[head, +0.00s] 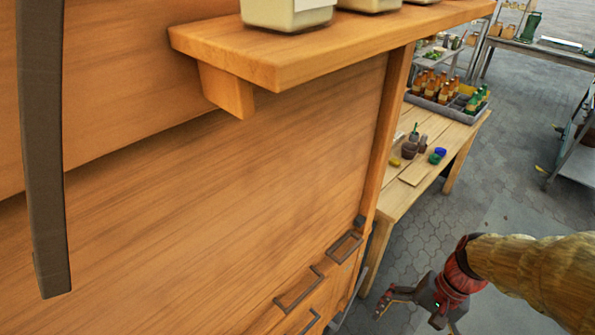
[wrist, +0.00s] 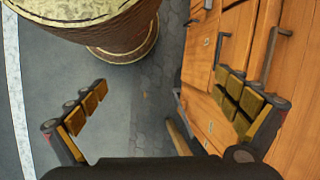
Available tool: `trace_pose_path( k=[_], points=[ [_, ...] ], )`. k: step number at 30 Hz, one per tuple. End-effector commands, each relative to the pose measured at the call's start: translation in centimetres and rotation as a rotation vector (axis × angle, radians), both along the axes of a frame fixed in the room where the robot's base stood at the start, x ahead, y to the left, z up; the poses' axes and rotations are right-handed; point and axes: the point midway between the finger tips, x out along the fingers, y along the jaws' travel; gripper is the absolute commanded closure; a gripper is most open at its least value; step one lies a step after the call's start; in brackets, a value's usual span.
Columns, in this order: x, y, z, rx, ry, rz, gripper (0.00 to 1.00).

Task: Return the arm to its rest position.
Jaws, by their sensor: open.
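My gripper (head: 418,308) is at the lower right of the head view, beside the wooden cabinet (head: 260,185) and above the paved floor. Part of my arm in a yellowish sleeve reaches in from the right edge. In the wrist view my gripper (wrist: 165,110) has its two padded fingers spread wide apart, with nothing between them. The cabinet front with dark handles (wrist: 275,50) is close beside the right finger in that view.
A wooden shelf (head: 330,42) with pale containers juts out at the top. A wooden table (head: 400,190) with a bottle crate (head: 440,105) stands behind the cabinet. A drum-like object (wrist: 125,35) is near the wrist. Open pavement (head: 510,150) lies to the right.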

Motion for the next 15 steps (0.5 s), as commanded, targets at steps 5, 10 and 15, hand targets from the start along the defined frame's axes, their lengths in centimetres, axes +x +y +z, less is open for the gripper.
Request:
trace_pose_path(
  k=[5, 10, 15],
  points=[
    [0.7, -0.4, 5.7, -0.209, -0.206, 0.22, 0.0],
    [0.9, 0.8, 11.3, -0.352, -0.402, 0.379, 0.0],
    [0.6, 3.3, 16.2, -0.4, -0.578, 0.467, 0.0]
  ],
)
